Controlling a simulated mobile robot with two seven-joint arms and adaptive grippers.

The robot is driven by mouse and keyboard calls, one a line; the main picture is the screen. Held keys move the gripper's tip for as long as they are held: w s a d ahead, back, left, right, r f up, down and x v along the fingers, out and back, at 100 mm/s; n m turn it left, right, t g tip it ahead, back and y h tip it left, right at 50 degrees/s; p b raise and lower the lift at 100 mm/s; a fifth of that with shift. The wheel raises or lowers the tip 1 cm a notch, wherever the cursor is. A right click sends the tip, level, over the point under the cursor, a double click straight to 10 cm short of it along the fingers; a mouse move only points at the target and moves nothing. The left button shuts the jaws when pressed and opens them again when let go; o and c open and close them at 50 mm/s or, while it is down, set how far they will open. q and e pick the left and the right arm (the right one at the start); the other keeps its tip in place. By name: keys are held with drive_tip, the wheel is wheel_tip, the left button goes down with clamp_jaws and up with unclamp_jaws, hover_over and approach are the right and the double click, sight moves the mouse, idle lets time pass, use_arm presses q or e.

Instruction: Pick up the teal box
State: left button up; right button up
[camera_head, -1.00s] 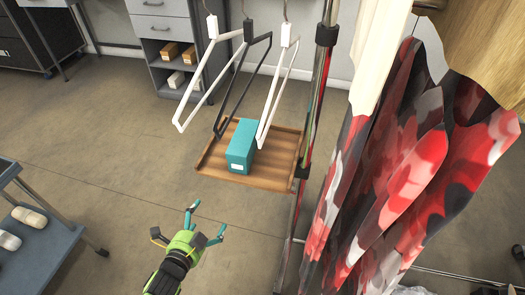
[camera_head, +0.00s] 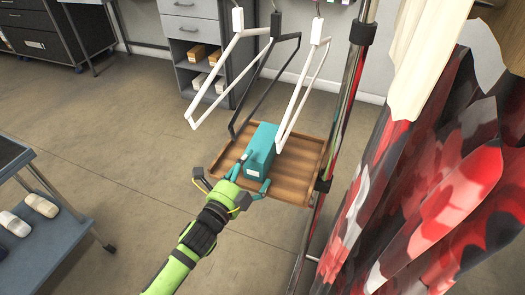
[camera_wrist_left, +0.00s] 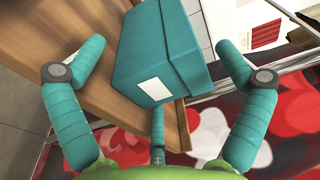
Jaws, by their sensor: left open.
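The teal box (camera_head: 262,150) sits on a brown wooden tray (camera_head: 296,186) fixed to the clothes rail. It has a lid and a white label on its near end. My left gripper (camera_head: 250,172) is open at the near end of the box, with a teal finger on either side. In the left wrist view the teal box (camera_wrist_left: 160,50) lies between the spread fingers of the gripper (camera_wrist_left: 158,80). I cannot tell from these views whether any finger touches it. My right gripper is not in view.
White and dark hangers (camera_head: 297,88) hang above and around the tray. The metal rail post (camera_head: 345,110) stands to its right, with red, black and grey garments (camera_head: 420,200) beyond. A grey cart (camera_head: 50,235) with shoes stands at left. Drawers (camera_head: 190,30) stand behind.

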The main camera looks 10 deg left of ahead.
use_arm(q)
drive_tip(key=x, duration=0.4)
drive_tip(key=c, duration=1.4)
drive_tip(key=shift+o, duration=0.2)
